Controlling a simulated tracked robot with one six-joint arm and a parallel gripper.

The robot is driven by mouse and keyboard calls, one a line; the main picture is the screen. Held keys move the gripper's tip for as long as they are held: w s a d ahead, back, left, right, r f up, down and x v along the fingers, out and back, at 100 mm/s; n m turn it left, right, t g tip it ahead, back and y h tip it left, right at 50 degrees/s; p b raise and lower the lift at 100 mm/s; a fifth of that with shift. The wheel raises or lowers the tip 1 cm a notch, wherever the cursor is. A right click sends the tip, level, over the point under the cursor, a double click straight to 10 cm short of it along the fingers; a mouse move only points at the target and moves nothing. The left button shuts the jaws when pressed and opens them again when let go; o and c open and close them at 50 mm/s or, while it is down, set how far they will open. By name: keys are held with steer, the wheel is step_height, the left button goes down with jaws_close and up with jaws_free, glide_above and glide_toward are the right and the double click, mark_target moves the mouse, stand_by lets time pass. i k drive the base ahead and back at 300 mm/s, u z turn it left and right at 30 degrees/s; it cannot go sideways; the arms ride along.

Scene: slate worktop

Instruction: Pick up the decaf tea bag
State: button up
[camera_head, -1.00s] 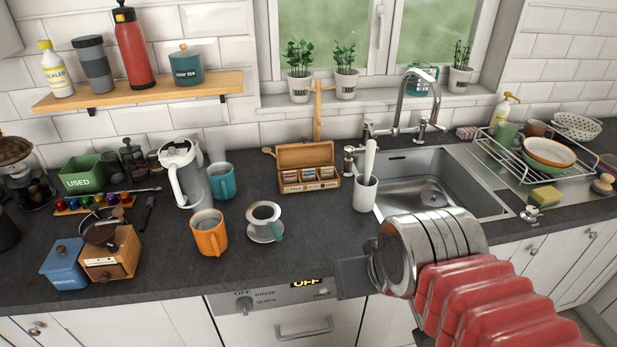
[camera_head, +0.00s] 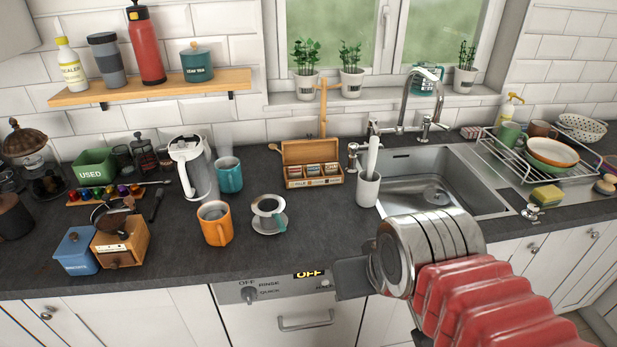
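An open wooden tea box (camera_head: 313,182) stands on the slate worktop against the back wall, left of the sink. Its lid is up and its compartments hold several packets of tea bags (camera_head: 312,171). Their labels are too small to tell which is decaf. My gripper (camera_head: 350,278) is at the front edge of the worktop, in front of the dishwasher and well short of the box. Only a dark flat part of it shows beyond my metal wrist, so I cannot tell whether it is open or shut. I see nothing held in it.
The worktop in front of the box is clear.

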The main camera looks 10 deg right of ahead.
mark_target(314, 171)
steer(key=u, duration=0.3)
steer(key=k, duration=0.7)
steer(key=u, duration=0.5)
steer(key=k, duration=0.55)
steer(key=u, duration=0.5)
steer(key=i, duration=2.05)
steer(key=z, duration=0.8)
